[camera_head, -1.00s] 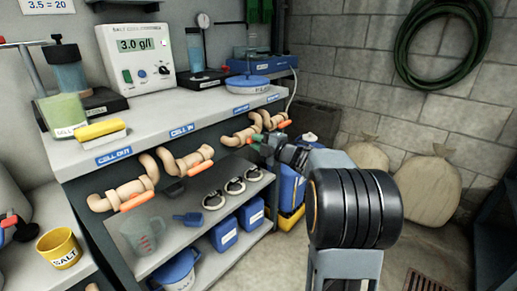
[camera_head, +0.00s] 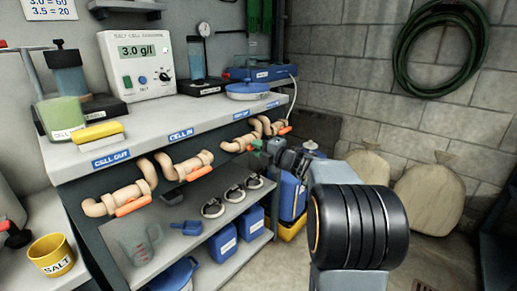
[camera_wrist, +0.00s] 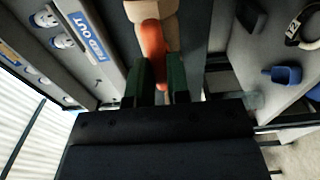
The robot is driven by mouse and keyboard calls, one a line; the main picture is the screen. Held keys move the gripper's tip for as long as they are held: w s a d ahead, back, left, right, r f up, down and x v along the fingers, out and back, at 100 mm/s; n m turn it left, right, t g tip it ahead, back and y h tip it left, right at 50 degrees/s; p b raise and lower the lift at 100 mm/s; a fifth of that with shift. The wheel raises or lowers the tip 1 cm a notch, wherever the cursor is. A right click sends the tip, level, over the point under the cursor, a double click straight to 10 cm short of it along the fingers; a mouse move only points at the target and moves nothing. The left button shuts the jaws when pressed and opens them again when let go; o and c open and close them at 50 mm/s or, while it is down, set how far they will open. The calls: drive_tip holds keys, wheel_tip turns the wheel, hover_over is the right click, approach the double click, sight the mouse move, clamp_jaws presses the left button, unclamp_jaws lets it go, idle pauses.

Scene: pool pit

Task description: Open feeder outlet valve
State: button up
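The feeder outlet valve has an orange handle (camera_wrist: 153,42) on a tan pipe (camera_wrist: 140,10), beside a blue "FEED OUT" label (camera_wrist: 88,36) in the wrist view. My gripper (camera_wrist: 160,78) has its two dark green fingers on either side of the handle's near end. The handle nearly fills the space between them. I cannot tell whether both fingers press on it. In the head view my gripper (camera_head: 262,148) is at the third tan pipe (camera_head: 238,144) under the counter's front edge, and its handle is largely hidden.
The counter (camera_head: 150,138) overhangs the pipes. To the left are the cell valves with orange handles (camera_head: 133,206) (camera_head: 200,172); another orange handle (camera_head: 284,130) is to the right. Sacks (camera_head: 428,200) stand by the wall.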

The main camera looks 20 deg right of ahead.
drive_tip(key=o, duration=0.5)
drive_tip(key=shift+c, duration=0.2)
drive_tip(key=p+v, duration=0.3)
drive_tip(key=v, duration=1)
drive_tip(key=shift+s+d+p, duration=0.25)
drive_tip(key=shift+s+p, duration=0.1)
wheel_tip(320, 180, up, 18)
drive_tip(key=w+a+m+g+h+p, duration=0.25)
drive_tip(key=m+h+p, duration=0.95)
drive_tip(key=p, duration=0.7)
drive_tip(key=s+a+r+m+g+y+p, duration=0.2)
drive_tip(key=s+a+m+g+p, duration=0.3)
drive_tip(key=s+a+p, duration=0.3)
drive_tip(key=s+a+r+m+g+y+p, duration=0.2)
drive_tip(key=s+a+r+m+g+p, duration=0.3)
drive_tip(key=s+p, duration=0.5)
drive_tip(key=a+m, duration=0.1)
drive_tip(key=a, duration=0.1)
drive_tip(key=shift+a+r+y, duration=0.2)
drive_tip(key=shift+a+y, duration=0.15)
drive_tip(key=shift+y, duration=0.05)
